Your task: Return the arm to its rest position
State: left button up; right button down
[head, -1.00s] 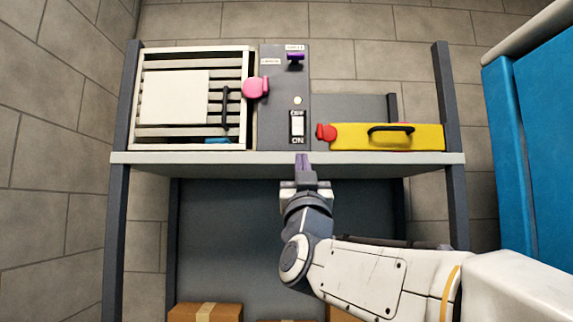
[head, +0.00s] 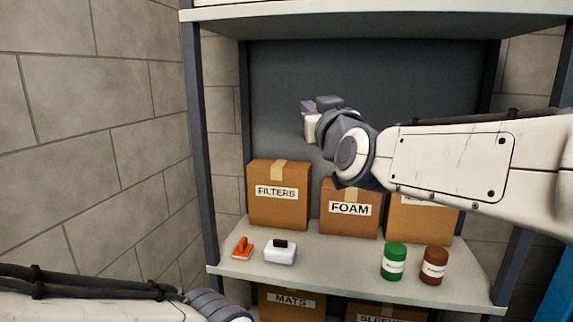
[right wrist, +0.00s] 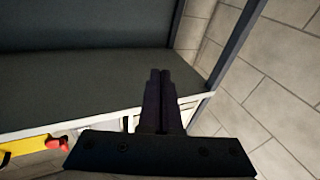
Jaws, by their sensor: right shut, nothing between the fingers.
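My right arm reaches in from the right in the head view. Its gripper (head: 307,108) is shut and empty, with the purple fingertips together. It is in the air in front of the dark back panel, above the boxes and below the upper shelf. In the right wrist view the shut dark fingers (right wrist: 158,95) lie side by side with nothing between them. Part of my left arm (head: 90,302) shows at the lower left of the head view; its gripper is out of the picture.
The upper shelf (head: 370,18) is above the right gripper. Below are a FILTERS box (head: 278,205), a FOAM box (head: 348,222), an orange brush (head: 243,248), a white block (head: 281,254), a green jar (head: 394,261) and a brown jar (head: 434,265). A yellow thing (right wrist: 22,148) shows in the wrist view.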

jog(key=s+a+f+n+g+y, duration=0.1)
jog(key=s+a+f+g, duration=0.25)
jog(key=f, duration=0.45)
jog(key=s+a+f+n+g, duration=0.1)
jog(key=s+a+f+g, duration=0.2)
jog(key=f, duration=0.4)
jog(key=s+a+f+n+g+y, duration=0.1)
jog(key=s+f+g, duration=0.35)
jog(key=f, duration=0.35)
jog(key=s+d+f+g+h, duration=0.2)
jog(key=s+d+f+g, duration=0.1)
jog(key=s+f, duration=0.5)
jog(key=s+d+f+g+h, duration=0.3)
jog(key=s+f, duration=0.4)
jog(key=s, duration=0.6)
jog(key=shift+s+d+f+n+g, duration=0.2)
jog(key=shift+d+f+n+g, duration=0.2)
jog(key=shift+d+g, duration=0.5)
jog(key=shift+a, duration=0.15)
